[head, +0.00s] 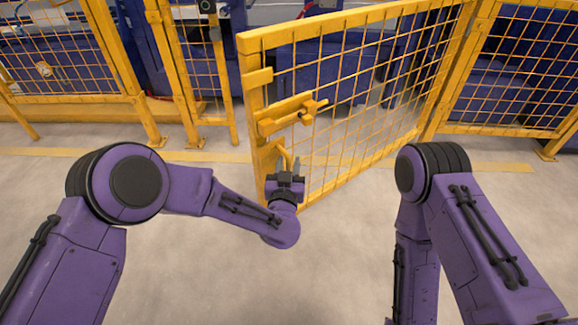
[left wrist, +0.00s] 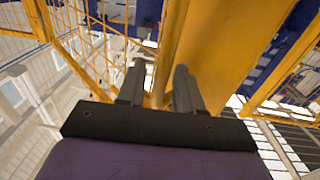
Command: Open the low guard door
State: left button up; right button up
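The low guard door (head: 345,95) is a yellow frame with wire mesh. It stands swung out from the fence line, its free edge towards me and its far side by the post at the right. A yellow latch block (head: 288,114) sits on its free-edge post, with a curved yellow handle (head: 283,156) below. My left gripper (head: 286,172) is at this handle. In the left wrist view its two fingers (left wrist: 158,88) are apart, with a yellow bar between them; whether they grip it is unclear. My right arm bends down at the right, its gripper out of view.
Yellow mesh fence panels stand left (head: 65,60) and right (head: 520,80) of the doorway. Blue machinery (head: 320,60) lies behind. A yellow line (head: 60,152) crosses the floor. The grey floor (head: 320,265) between my arms is clear.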

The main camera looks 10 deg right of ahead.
pick_arm(q)
jog(key=p+v, duration=0.2)
jog(key=v, duration=0.8)
jog(key=shift+s, duration=0.25)
